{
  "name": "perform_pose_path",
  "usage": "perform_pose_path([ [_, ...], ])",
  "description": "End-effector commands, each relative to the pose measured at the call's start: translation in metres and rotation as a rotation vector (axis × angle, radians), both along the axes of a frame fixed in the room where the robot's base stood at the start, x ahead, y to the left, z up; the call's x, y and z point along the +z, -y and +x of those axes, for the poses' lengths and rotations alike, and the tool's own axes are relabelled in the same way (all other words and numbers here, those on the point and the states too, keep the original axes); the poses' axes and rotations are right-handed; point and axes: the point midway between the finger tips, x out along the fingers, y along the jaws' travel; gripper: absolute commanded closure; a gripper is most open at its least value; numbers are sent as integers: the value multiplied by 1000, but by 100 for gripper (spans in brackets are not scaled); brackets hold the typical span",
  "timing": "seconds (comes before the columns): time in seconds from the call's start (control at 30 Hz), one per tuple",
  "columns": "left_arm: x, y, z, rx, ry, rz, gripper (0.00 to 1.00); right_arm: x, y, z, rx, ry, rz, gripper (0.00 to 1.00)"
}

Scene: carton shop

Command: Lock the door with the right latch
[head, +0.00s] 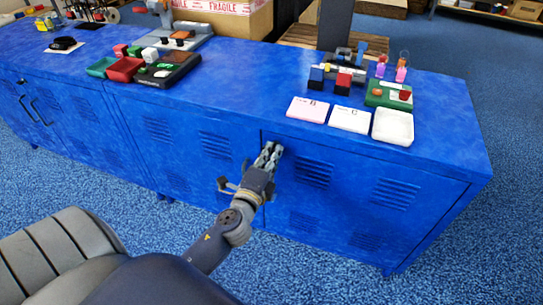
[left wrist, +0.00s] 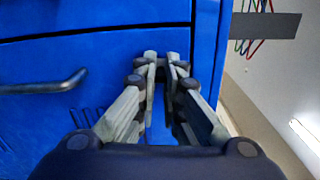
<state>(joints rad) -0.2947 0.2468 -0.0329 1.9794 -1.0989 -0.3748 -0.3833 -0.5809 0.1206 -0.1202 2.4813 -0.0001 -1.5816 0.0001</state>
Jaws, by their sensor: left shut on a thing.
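The blue cabinet (head: 225,120) has louvred doors. My left gripper (head: 272,149) is at the upper left corner of its right-hand door (head: 340,190), by the seam and just under the top. In the left wrist view, my left gripper (left wrist: 165,62) has its fingers close together against the blue front, shut on a small part there. This is probably the latch; the fingers hide it, so its position cannot be told. A grey bar handle (left wrist: 45,84) shows on the door, apart from the fingers. The door looks flush in its frame. My right gripper is out of view.
On the cabinet top stand pink and white cards (head: 308,110), a white dish (head: 393,127), a green tray (head: 388,95) and red and green boxes (head: 124,70). A carton (head: 215,12) is behind. Blue carpet (head: 480,220) is free at the right.

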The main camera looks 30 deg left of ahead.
Motion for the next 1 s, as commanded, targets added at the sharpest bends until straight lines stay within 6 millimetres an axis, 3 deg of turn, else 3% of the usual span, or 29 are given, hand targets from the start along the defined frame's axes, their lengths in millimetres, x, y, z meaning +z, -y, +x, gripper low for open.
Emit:
perform_pose_path([
  [0.3, 0, 0, 0, 0, 29, -115, 100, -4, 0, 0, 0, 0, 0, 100],
  [0.8, 0, 0, 0, -1, 33, -136, 100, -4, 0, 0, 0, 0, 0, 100],
  [0.9, 0, 0, 0, -1, 33, -136, 76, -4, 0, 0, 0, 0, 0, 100],
  [1.0, 0, 0, 0, -1, 33, -136, 73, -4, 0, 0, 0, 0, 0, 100],
])
